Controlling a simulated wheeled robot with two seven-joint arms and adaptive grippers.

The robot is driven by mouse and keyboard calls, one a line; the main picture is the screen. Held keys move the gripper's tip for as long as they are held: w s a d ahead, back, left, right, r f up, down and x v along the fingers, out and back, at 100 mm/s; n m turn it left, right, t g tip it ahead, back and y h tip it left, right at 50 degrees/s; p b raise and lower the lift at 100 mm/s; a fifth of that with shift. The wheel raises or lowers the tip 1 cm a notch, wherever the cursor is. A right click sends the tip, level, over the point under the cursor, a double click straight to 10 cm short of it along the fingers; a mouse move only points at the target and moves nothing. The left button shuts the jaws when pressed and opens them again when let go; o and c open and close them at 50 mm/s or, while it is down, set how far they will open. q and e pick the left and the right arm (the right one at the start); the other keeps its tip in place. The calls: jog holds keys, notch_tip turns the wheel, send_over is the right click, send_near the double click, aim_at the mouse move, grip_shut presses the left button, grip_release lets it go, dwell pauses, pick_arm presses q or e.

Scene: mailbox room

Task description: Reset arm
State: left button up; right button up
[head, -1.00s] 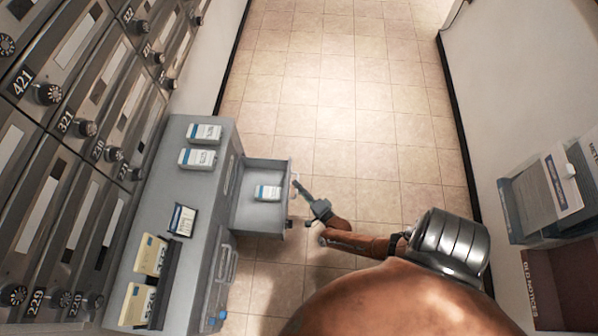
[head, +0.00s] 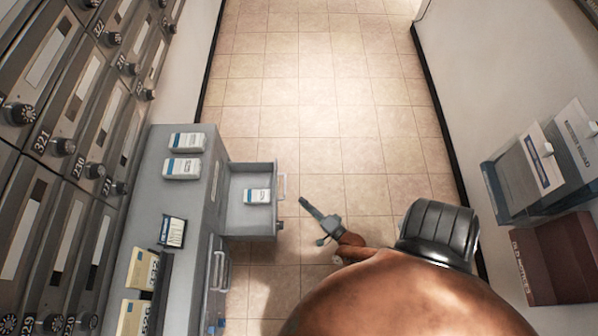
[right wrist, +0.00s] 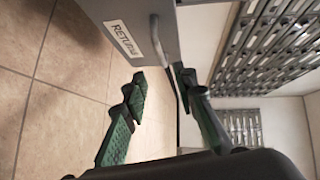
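My right gripper (head: 304,202) is in the head view, just right of the open drawer (head: 233,222) and a little apart from its handle (head: 283,187). In the right wrist view its two green-padded fingers (right wrist: 165,90) stand apart, with nothing held between them. The drawer front with a "RETURN" label (right wrist: 147,38) shows at the top of that view. A white and blue box (head: 257,196) lies in the drawer. My left gripper is not in view.
A grey cabinet (head: 190,215) carries two white boxes (head: 187,142), a small dark-framed card (head: 172,231) and yellow envelopes (head: 143,270). Mailboxes (head: 60,150) line the left wall. Wall racks (head: 535,165) and a brown bin (head: 560,260) are at right. The tiled floor ahead (head: 310,90) is clear.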

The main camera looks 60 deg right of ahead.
jog(key=shift+s+a, duration=0.1)
jog(key=shift+s, duration=0.15)
dwell(0.4)
